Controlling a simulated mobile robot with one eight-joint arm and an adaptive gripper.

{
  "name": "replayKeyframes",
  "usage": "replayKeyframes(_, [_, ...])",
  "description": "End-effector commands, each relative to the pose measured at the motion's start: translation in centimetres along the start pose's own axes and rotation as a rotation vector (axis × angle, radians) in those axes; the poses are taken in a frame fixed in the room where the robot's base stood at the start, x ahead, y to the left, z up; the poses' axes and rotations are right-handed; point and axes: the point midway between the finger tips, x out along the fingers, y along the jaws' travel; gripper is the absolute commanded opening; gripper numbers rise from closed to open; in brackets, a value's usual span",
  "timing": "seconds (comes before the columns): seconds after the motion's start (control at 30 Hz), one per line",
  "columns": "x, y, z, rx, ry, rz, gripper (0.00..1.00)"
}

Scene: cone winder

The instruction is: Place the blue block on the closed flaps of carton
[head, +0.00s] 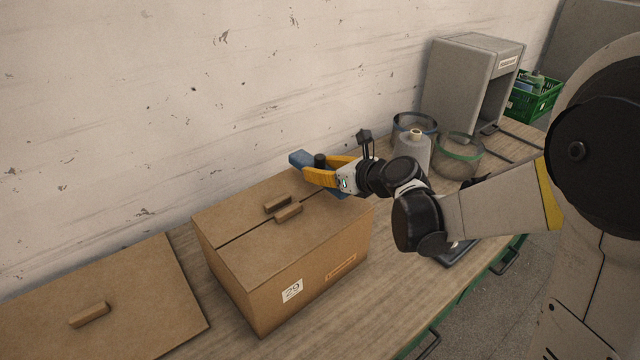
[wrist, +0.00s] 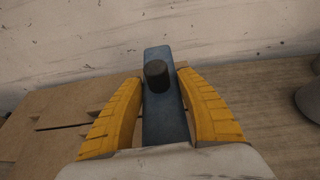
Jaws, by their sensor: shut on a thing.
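The blue block (head: 300,159) is long, with a dark round knob on top. My gripper (head: 323,172) has yellow fingers shut on it, above the far right part of the carton. In the wrist view the blue block (wrist: 158,60) lies lengthwise between the fingers of my gripper (wrist: 160,100), its knob upright. The carton (head: 292,284) is brown, labelled 29, with two closed flaps (head: 245,255) that meet at a seam and carry small handles. I cannot tell whether the block touches the flaps. The flaps also show at left in the wrist view (wrist: 60,118).
A brown panel (head: 140,290) with a handle lies at the left. Right of the carton stand a grey cone (head: 413,155), round clear containers with blue (head: 400,122) and green (head: 460,150) rims, and a grey housing (head: 460,85). A green crate (head: 535,98) is farther back. The wall runs close behind.

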Motion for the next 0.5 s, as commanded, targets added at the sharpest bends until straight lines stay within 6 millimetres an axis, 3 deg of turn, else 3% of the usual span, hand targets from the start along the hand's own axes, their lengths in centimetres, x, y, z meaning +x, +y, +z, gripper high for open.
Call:
replayKeyframes(0.3, [1.5, -0.1, -3.6, 0.001, -0.001, -0.001, 0.02])
replayKeyframes(0.5, [1.5, 0.0, -3.5, 0.000, -0.001, -0.001, 0.02])
